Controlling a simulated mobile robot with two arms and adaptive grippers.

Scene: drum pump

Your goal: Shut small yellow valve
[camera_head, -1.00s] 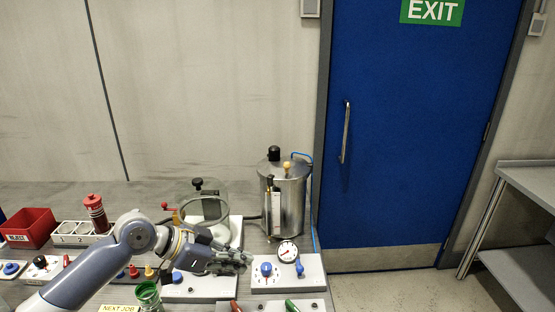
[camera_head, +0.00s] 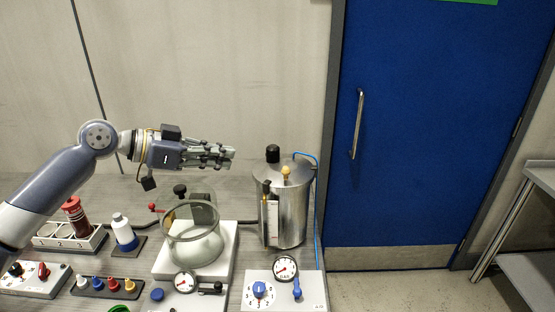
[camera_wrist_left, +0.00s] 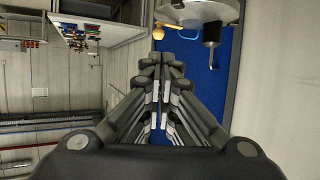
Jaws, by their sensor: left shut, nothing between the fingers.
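A small yellow valve knob (camera_head: 286,171) stands on the lid of the steel drum (camera_head: 291,215), in front of a larger black knob (camera_head: 273,153). Its turn position is too small to tell. My left gripper (camera_head: 231,155) is shut and empty, raised left of the drum at about the height of the black knob, apart from it. In the left wrist view the shut fingers (camera_wrist_left: 169,62) point toward the drum lid (camera_wrist_left: 200,10). A yellow-orange knob (camera_wrist_left: 158,33) and a dark knob (camera_wrist_left: 211,35) show by the lid. My right gripper is not in view.
A glass vessel (camera_head: 193,250) stands below my left gripper. A gauge panel (camera_head: 255,300) with blue knobs sits before the drum. A blue hose (camera_head: 316,200) runs down the drum's right side. The air between gripper and drum top looks clear.

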